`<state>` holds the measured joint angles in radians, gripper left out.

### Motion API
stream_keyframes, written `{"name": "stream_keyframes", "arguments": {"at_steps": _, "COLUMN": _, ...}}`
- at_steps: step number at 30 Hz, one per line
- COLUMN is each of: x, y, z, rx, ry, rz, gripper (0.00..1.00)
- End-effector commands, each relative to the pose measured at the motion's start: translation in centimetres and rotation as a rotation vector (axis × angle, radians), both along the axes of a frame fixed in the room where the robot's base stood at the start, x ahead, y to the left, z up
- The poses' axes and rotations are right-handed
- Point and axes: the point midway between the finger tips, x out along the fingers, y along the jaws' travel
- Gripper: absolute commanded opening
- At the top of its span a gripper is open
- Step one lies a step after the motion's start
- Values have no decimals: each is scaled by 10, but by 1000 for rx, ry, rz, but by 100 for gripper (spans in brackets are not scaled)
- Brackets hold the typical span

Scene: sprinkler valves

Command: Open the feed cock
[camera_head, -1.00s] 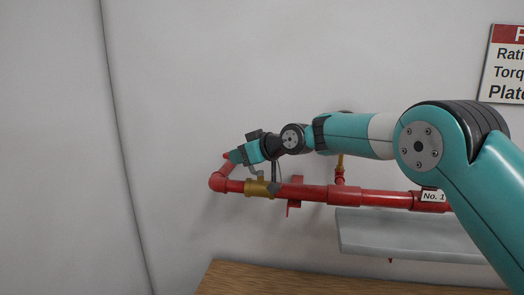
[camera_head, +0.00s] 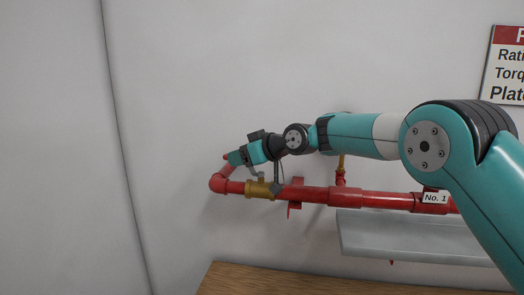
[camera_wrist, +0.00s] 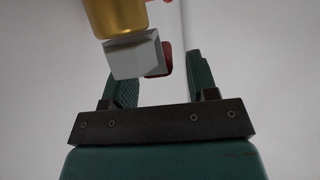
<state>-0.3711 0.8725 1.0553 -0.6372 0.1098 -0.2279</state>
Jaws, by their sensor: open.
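The feed cock is a brass valve (camera_head: 259,188) on the red pipe, near its left bend. In the wrist view its brass body (camera_wrist: 116,17) is at the top, with a grey block-like part (camera_wrist: 136,55) below it. My gripper (camera_head: 234,158) is just above the valve and pipe in the head view. In the wrist view my gripper (camera_wrist: 162,75) has its two green fingers apart. The grey part shows near the left finger, and I see no clear grip on it. A small red piece (camera_wrist: 164,57) shows between the fingers; I cannot tell what it is.
The red pipe (camera_head: 345,197) runs rightward along the white wall, past a "No. 1" tag (camera_head: 435,198). A second brass fitting (camera_head: 341,165) rises partly behind my arm. A grey shelf (camera_head: 400,238) lies below the pipe, and a wooden surface (camera_head: 290,280) below left.

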Motion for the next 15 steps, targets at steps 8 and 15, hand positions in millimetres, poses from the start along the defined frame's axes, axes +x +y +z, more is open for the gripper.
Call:
{"name": "stream_keyframes", "arguments": {"at_steps": 8, "x": -25, "y": -47, "z": 17, "rx": 2, "ry": -4, "rz": -4, "gripper": 53}}
{"name": "stream_keyframes", "arguments": {"at_steps": 15, "x": -52, "y": -97, "z": 42, "rx": 2, "ry": -5, "rz": -4, "gripper": 53}}
